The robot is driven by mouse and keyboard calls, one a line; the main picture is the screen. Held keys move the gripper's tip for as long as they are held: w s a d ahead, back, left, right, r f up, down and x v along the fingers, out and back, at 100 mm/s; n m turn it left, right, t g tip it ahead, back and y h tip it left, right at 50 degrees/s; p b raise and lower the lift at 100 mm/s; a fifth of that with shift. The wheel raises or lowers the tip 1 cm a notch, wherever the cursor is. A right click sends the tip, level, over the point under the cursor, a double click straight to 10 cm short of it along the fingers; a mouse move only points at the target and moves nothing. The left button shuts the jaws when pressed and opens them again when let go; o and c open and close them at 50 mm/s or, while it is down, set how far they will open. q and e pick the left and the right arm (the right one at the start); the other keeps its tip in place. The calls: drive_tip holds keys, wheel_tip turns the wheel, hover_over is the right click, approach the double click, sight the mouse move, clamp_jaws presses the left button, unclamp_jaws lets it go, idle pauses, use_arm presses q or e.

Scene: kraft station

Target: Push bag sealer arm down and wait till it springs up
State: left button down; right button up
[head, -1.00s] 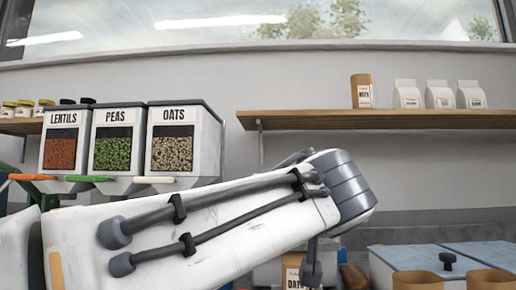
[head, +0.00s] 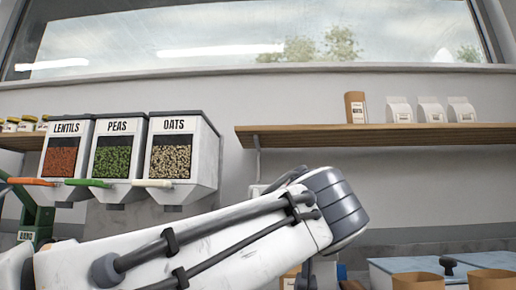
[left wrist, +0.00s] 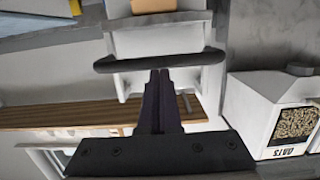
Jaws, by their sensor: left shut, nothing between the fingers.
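In the left wrist view, which appears upside down, the bag sealer seems to be the white body (left wrist: 155,40) with a dark bar-like arm (left wrist: 110,66) across it. My left gripper (left wrist: 160,75) is shut and empty, and its fingertips overlap the dark bar in the picture. I cannot tell whether they touch it. In the head view my left arm crosses the lower middle and hides its own gripper and the sealer. My right gripper is in neither view.
Lentils, peas and oats dispensers (head: 206,165) hang at the left; the oats one (left wrist: 255,110) is close beside my left gripper in the wrist view. A wooden shelf (head: 300,138) carries bags. A blue-grey lidded box (head: 400,268) and brown paper containers (head: 418,281) are at lower right.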

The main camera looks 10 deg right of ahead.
use_arm(q)
drive_tip(key=shift+w+f, duration=0.1)
drive_tip(key=shift+f, duration=0.05)
drive_tip(key=s+a+r+p, duration=0.1)
drive_tip(key=s+r, duration=0.4)
drive_tip(key=s, duration=0.7)
drive_tip(key=shift+a+r+p, duration=0.3)
drive_tip(key=shift+a+p, duration=0.05)
drive_tip(key=shift+a, duration=0.35)
